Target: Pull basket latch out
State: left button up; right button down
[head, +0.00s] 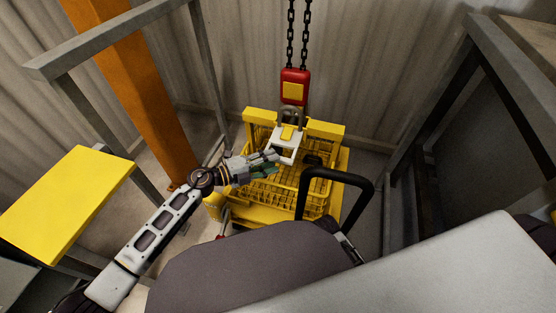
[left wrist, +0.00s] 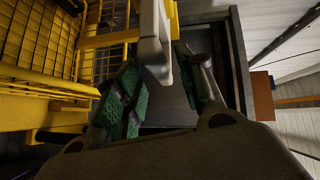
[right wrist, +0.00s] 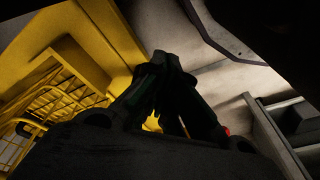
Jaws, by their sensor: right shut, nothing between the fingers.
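A yellow wire basket (head: 258,185) hangs below a red and yellow hook block (head: 295,86) on black chains. A white latch handle (head: 285,154) with a yellow patch sits at its upper middle. My left gripper (head: 268,161) is beside the latch handle. In the left wrist view, the left gripper (left wrist: 162,98) has its green-padded fingers apart, with the white latch bar (left wrist: 154,48) reaching down between them; firm contact cannot be made out. My right gripper (right wrist: 168,80) has its fingertips together, below a yellow surface in the right wrist view; it is mostly hidden in the head view.
A yellow-topped stand (head: 65,200) and an orange column (head: 135,85) are at left. Grey metal frames (head: 440,110) flank the basket, and a corrugated wall is behind.

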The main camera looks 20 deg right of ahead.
pick_arm(q)
jog(key=shift+x, duration=1.7)
grip_shut()
